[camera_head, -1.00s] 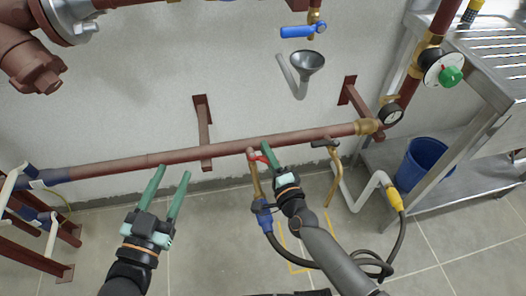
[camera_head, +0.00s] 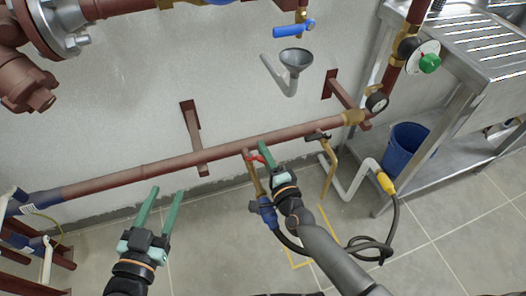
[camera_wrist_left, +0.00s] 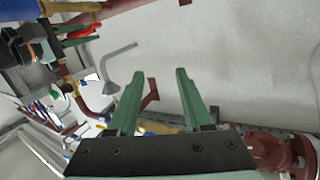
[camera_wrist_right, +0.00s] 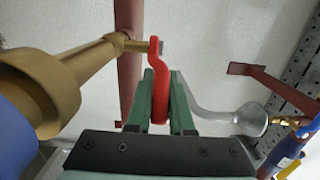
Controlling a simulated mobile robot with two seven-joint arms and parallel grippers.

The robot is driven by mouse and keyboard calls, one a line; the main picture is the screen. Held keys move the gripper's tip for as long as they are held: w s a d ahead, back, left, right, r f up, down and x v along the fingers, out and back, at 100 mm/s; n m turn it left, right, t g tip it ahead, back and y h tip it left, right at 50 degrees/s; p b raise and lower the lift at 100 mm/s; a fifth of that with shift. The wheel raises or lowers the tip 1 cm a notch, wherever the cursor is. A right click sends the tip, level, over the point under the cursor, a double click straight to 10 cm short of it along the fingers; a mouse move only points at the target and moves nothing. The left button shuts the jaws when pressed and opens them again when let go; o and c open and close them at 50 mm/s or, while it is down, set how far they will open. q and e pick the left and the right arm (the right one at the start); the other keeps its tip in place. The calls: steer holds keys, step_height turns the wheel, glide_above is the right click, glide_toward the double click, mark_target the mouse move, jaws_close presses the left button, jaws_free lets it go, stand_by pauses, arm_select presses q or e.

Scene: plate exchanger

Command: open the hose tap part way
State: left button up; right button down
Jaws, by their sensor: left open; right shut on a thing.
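The hose tap (camera_head: 254,178) is a brass tap on the red-brown pipe, with a blue hose connector (camera_head: 267,212) below it. Its red lever (camera_wrist_right: 157,60) lies between the closed green fingers of my right gripper (camera_wrist_right: 160,85) in the right wrist view. In the head view, my right gripper (camera_head: 267,158) covers part of the tap, and only a bit of red lever (camera_head: 256,159) shows. My left gripper (camera_head: 162,195) is open and empty, left of the tap and in front of the wall; its spread fingers also show in the left wrist view (camera_wrist_left: 155,85).
The red-brown pipe (camera_head: 130,174) runs along the wall. A second brass tap (camera_head: 328,172) with a dark handle is to the right. A black hose (camera_head: 372,248) lies on the floor. A steel table with a blue bucket (camera_head: 403,148) stands right. A funnel (camera_head: 295,60) hangs above.

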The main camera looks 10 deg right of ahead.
arm_select(q)
steer(key=shift+r, duration=0.1)
arm_select(e)
steer(key=c, duration=0.8)
jaws_free()
steer(key=p+v, duration=0.1)
steer(key=v, duration=0.3)
arm_select(q)
steer(key=s+f+n+g+y, duration=0.1)
steer(key=s+f+g, duration=0.2)
steer(key=f, duration=0.6)
steer(key=shift+s+f+g+p, duration=0.35)
steer(key=shift+f+g+p, duration=0.05)
steer(key=shift+g, duration=0.3)
arm_select(e)
steer(key=v, duration=0.8)
steer(key=shift+s, duration=0.25)
steer(key=shift+d, duration=0.1)
